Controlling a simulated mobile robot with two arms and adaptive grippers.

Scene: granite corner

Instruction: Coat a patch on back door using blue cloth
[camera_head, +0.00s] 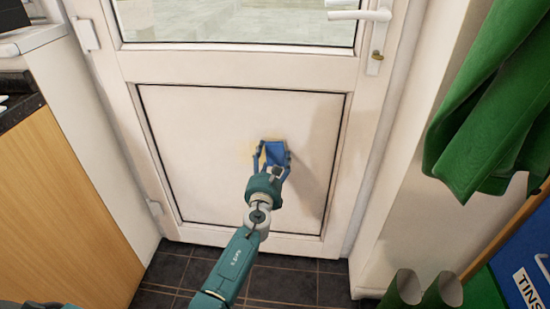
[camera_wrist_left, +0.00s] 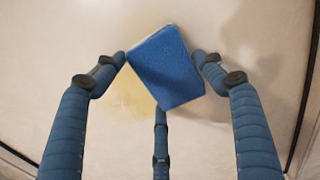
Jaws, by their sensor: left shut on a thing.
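The white back door (camera_head: 190,120) fills the middle of the head view, with a recessed lower panel. A faint yellowish patch (camera_head: 258,153) lies on that panel, and it shows in the left wrist view (camera_wrist_left: 122,106) too. My left gripper (camera_head: 274,154) is shut on the blue cloth (camera_head: 275,152), which looks like a flat blue block in the left wrist view (camera_wrist_left: 168,68). The cloth is in front of the panel and covers part of the patch. I cannot tell whether it touches the door. My right gripper is not in view.
The door has a window above and a white handle (camera_head: 360,15) at upper right. A wooden cabinet (camera_head: 80,170) stands left. Green cloth (camera_head: 485,110) hangs right, above green boots (camera_head: 420,292) and a blue bin (camera_head: 527,262). Dark floor tiles lie below.

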